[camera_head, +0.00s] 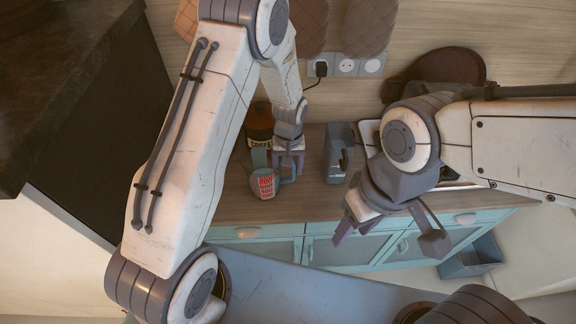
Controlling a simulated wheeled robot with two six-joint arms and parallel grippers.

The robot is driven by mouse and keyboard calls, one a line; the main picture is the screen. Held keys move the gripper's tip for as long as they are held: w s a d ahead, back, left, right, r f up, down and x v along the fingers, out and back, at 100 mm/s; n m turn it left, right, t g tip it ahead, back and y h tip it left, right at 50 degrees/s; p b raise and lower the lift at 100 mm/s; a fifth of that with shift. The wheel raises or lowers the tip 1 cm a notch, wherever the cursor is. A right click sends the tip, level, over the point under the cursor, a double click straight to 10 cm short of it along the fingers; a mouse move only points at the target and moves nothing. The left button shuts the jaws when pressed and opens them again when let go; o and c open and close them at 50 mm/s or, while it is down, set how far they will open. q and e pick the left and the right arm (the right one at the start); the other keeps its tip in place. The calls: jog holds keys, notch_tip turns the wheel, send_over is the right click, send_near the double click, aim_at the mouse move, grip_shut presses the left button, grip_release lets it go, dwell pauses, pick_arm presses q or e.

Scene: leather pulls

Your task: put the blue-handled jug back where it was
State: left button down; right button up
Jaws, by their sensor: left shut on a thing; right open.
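I cannot tell whether the jug's base touches the counter. My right gripper (388,239) is open and empty, in front of the counter's front edge and the cabinet doors, well to the right of the jug.
A dark coffee canister (259,122) stands just behind the jug. A grey upright container (337,155) stands to its right on the counter (315,205). A wall socket (345,66) with a plug is above. A grey bin (470,258) is on the floor at right.

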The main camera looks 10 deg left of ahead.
pick_arm(q)
jog(key=shift+f, duration=0.1)
grip_release()
jog(key=shift+r, duration=0.25)
notch_tip(320, 180, up, 11)
jog(key=b, duration=0.3)
jog(key=shift+d, duration=0.15)
jog(key=s+d+r+m, duration=0.4)
jog(key=s+d+r, duration=0.2)
jog(key=s, duration=0.3)
jog(key=s+d+r+m+h, duration=0.1)
jog(key=s+m, duration=0.5)
jog(key=s, duration=1.1)
jog(key=shift+r+m, duration=0.3)
jog(key=shift+r, duration=0.1)
